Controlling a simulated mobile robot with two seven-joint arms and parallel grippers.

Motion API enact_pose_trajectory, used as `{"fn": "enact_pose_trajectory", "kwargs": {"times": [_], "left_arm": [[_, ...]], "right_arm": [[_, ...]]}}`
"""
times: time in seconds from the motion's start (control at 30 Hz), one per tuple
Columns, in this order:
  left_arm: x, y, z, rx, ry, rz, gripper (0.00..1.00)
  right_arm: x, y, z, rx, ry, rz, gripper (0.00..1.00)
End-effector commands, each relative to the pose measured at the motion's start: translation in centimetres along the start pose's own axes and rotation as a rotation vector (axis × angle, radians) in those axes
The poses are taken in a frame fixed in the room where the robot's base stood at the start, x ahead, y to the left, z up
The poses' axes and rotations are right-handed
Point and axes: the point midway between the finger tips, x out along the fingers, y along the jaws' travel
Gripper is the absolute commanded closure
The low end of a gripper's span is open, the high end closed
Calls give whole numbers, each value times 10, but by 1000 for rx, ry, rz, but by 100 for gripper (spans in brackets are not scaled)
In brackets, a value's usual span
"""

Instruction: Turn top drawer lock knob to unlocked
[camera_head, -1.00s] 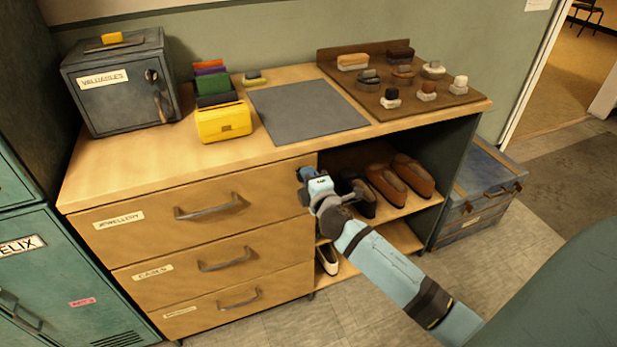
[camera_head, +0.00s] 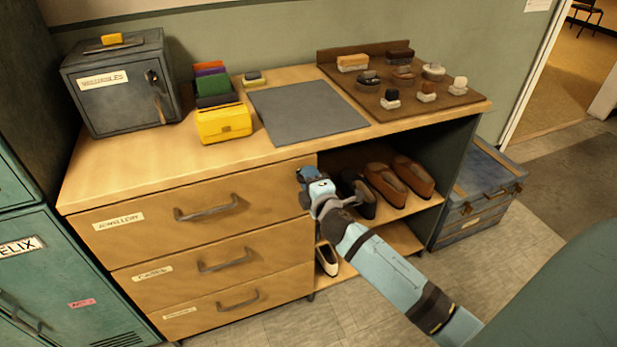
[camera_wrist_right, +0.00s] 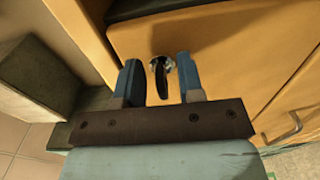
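The top drawer (camera_head: 190,205), labelled JEWELLERY, is shut in the wooden cabinet. My right gripper (camera_head: 304,182) is at the right end of its front and hides the lock knob in the head view. In the right wrist view the lock knob (camera_wrist_right: 161,82) is a small dark lever on a silvery round base, set in the drawer front. The two blue fingers of the right gripper (camera_wrist_right: 157,66) stand open on either side of the knob, with a gap visible at each side. My left gripper is not in view.
Below are two more shut drawers with bar handles (camera_head: 225,260). Open shelves with shoes (camera_head: 398,178) lie right of the drawers. A grey safe (camera_head: 122,88), a yellow box (camera_head: 223,122) and a board of brushes (camera_head: 440,95) stand on top. A blue trunk (camera_head: 480,200) stands at the right.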

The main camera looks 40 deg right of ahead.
Motion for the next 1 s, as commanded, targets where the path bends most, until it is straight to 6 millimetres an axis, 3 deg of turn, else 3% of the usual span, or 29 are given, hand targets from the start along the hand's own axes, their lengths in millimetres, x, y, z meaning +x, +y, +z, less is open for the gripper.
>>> {"fn": "enact_pose_trajectory", "kwargs": {"times": [0.4,0.53,0.7,1.0], "left_arm": [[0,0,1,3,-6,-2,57],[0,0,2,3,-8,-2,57],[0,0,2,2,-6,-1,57],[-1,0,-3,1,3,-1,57]], "right_arm": [[-90,-2,0,2,-1,-5,65],[-112,-2,0,1,-2,-4,65],[-127,-1,0,1,-1,-2,65],[-130,0,0,0,-1,-1,65]]}}
